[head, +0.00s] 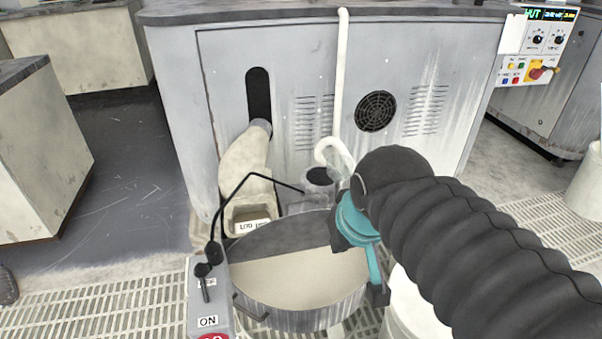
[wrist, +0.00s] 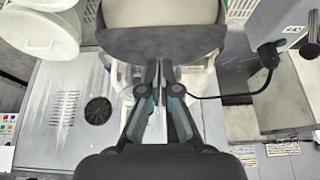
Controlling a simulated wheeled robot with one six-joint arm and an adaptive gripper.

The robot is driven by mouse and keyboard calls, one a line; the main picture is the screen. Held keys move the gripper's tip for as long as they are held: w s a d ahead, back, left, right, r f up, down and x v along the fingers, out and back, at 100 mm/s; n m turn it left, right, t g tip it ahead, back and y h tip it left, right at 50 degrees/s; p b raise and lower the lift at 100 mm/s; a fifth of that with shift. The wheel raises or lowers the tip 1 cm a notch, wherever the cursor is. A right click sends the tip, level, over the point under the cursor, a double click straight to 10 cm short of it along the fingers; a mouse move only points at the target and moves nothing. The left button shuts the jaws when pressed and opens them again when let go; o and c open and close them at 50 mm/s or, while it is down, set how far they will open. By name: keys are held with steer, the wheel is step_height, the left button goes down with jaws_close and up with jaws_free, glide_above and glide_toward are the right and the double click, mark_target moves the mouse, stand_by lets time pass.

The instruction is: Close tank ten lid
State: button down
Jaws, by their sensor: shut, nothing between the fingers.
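A round grey tank (head: 300,308) stands on the floor grating in the head view. Pale beige shows across its front part, and a dark grey surface (head: 265,242) with a straight edge covers its back part. That dark surface also shows in the wrist view (wrist: 160,43). I cannot tell whether it is the lid. A label beside the tank (head: 252,226) is only partly readable. My gripper (head: 360,240) is at the tank's right rim in the head view, partly hidden by my arm. In the wrist view its fingers (wrist: 161,72) are shut and empty, close to the dark surface's edge.
A grey machine cabinet (head: 290,75) stands behind the tank. A switch post (head: 208,300) marked ON is at its left, with a black cable arching over the tank. A white pipe (head: 341,80) runs down the cabinet. A pale bucket (head: 410,305) stands at the tank's right.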

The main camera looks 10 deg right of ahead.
steer(key=w+r+g+p, duration=0.1)
steer(key=w+r+g, duration=0.1)
steer(key=w, duration=1.1)
steer(key=w+r+g+p, duration=0.1)
steer(key=w+r+g, duration=0.1)
steer(key=w, duration=1.2)
step_height(320, 180, down, 12)
steer(key=s+b, duration=0.1)
steer(key=s, duration=0.1)
steer(key=shift+s+r, duration=0.2)
steer(key=shift+s, duration=0.15)
steer(key=shift+d+b, duration=0.15)
steer(key=shift+b, duration=0.15)
